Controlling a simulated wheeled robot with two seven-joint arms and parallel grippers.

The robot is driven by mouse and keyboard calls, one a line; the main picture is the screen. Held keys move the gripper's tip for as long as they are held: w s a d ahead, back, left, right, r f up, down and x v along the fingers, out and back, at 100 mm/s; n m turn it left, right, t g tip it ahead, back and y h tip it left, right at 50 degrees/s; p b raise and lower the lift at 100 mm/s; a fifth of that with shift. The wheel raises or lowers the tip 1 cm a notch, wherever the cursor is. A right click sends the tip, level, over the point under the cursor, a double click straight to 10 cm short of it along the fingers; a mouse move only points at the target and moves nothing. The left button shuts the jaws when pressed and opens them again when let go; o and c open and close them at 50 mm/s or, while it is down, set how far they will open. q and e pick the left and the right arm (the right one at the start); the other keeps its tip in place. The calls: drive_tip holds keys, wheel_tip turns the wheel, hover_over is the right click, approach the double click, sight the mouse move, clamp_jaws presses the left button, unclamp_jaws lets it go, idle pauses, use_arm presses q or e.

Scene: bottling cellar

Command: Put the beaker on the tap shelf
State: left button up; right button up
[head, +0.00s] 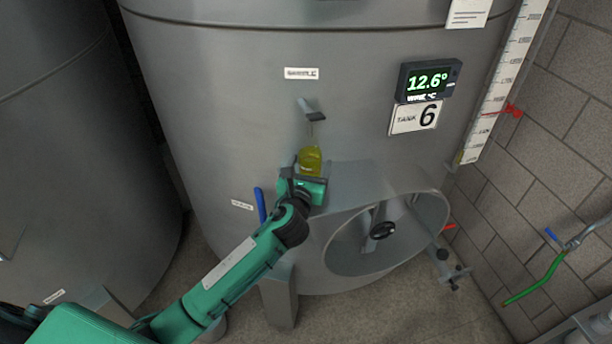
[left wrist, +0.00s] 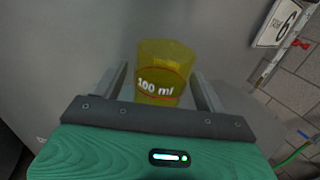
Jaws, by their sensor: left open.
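The beaker (head: 310,158) is yellow and see-through, and it stands upright under the sample tap (head: 311,110) on the front of the steel tank. In the left wrist view the beaker (left wrist: 163,72) shows a "100 ml" mark and a red line. My left gripper (head: 308,178) is at the beaker, and in the left wrist view its two fingers (left wrist: 160,92) stand open on either side of it, with gaps showing. The surface under the beaker is hidden behind my gripper, so I cannot make out the tap shelf. My right gripper is not in view.
The tank (head: 220,110) bears a "6" plate (head: 416,117) and a display (head: 428,81) reading 12.6°. A round manway (head: 385,235) juts out at lower right. A blue handle (head: 260,205) stands left of my gripper. A green hose (head: 535,282) hangs by the block wall.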

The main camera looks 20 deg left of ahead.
use_arm(q)
drive_tip(key=s+b, duration=0.1)
drive_tip(key=s, duration=0.2)
drive_tip(key=s+b, duration=0.1)
drive_tip(key=s, duration=0.3)
drive_tip(key=s+b, duration=0.1)
drive_tip(key=s, duration=0.3)
drive_tip(key=shift+d, duration=0.4)
drive_tip(key=shift+s, duration=0.5)
